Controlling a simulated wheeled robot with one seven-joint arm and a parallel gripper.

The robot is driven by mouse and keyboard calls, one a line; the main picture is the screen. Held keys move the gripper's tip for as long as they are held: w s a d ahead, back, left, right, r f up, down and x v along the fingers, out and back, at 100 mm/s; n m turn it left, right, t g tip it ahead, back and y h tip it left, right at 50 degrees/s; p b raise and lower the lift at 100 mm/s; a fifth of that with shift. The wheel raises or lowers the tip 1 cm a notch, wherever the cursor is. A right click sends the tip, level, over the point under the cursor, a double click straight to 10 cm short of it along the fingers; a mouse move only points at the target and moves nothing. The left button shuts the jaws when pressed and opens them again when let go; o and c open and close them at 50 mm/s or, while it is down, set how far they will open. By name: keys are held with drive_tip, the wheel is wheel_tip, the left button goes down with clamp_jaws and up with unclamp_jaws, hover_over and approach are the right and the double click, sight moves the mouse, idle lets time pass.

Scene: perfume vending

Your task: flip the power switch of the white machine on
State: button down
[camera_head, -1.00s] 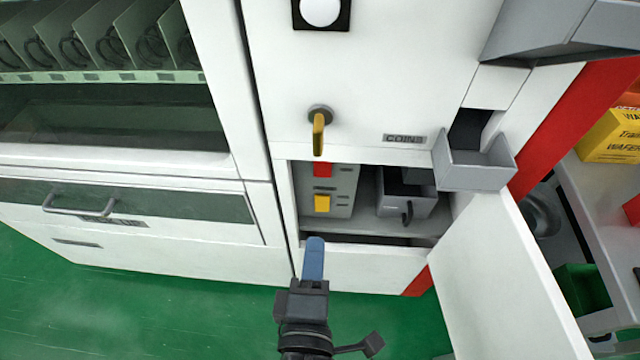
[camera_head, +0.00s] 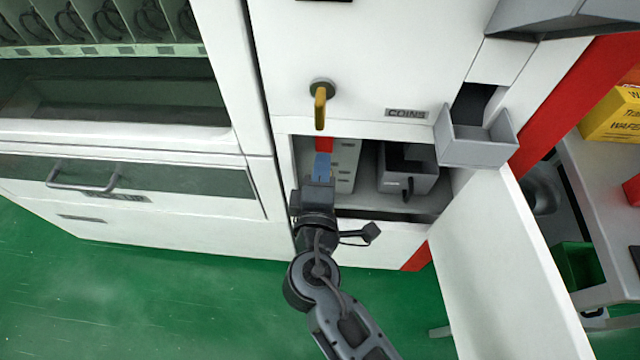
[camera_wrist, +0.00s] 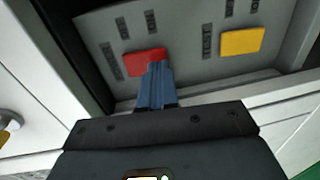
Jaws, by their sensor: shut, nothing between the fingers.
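The white machine (camera_head: 370,60) stands ahead with its lower compartment open. Inside, on a grey panel (camera_head: 347,160), is a red switch (camera_head: 324,144); it also shows in the wrist view (camera_wrist: 138,60). A yellow switch (camera_wrist: 242,41) sits to its right in the wrist view and is hidden behind my gripper in the head view. My gripper (camera_head: 322,160) is shut and empty, its blue fingertips (camera_wrist: 157,75) overlapping the lower right part of the red switch. I cannot tell whether they touch it.
A yellow key-like handle (camera_head: 320,105) hangs just above the compartment. A grey coin box (camera_head: 408,178) stands right of the panel. A grey tray (camera_head: 478,165) juts out at upper right. The open white door (camera_head: 505,265) bounds the right side.

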drive_tip(key=shift+w+f, duration=0.1)
drive_tip(key=shift+w, duration=0.6)
drive_tip(key=shift+f, duration=0.1)
drive_tip(key=shift+w+b, duration=0.2)
drive_tip(key=shift+b, duration=0.65)
